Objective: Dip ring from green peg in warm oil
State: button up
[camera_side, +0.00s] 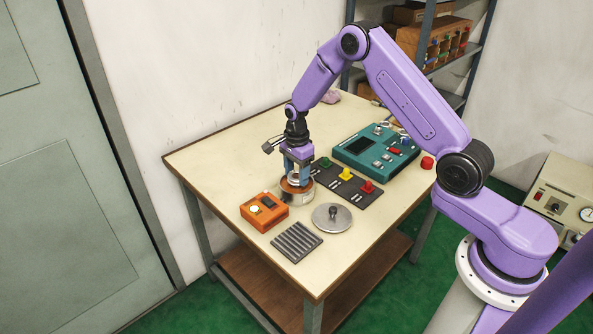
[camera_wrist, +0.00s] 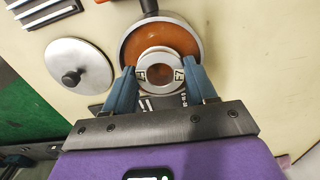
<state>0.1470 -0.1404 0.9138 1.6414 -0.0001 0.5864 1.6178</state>
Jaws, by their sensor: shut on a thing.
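My gripper (camera_wrist: 160,74) is shut on a metal ring (camera_wrist: 160,58), with a blue finger on either side of it. The ring is over the round pan of brown oil (camera_wrist: 133,38), and oil shows through its hole. In the side view my gripper (camera_side: 297,178) points straight down at the pan (camera_side: 297,198). The fingers hide part of the ring there, and I cannot tell whether it touches the oil. The green peg (camera_side: 325,162) stands on the dark peg board (camera_side: 336,182), with no ring seen on it.
A yellow peg (camera_side: 345,174) and a red peg (camera_side: 367,187) share the board. A round lid (camera_side: 330,219), a ribbed rack (camera_side: 297,242) and an orange box (camera_side: 264,212) lie near the pan. A teal device (camera_side: 375,152) is behind. The table's left side is clear.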

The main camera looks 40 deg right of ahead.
aim_at(297, 184)
jog(key=shift+f, duration=2.4)
dwell(1.0)
dwell(2.8)
jog(key=shift+r, duration=3.1)
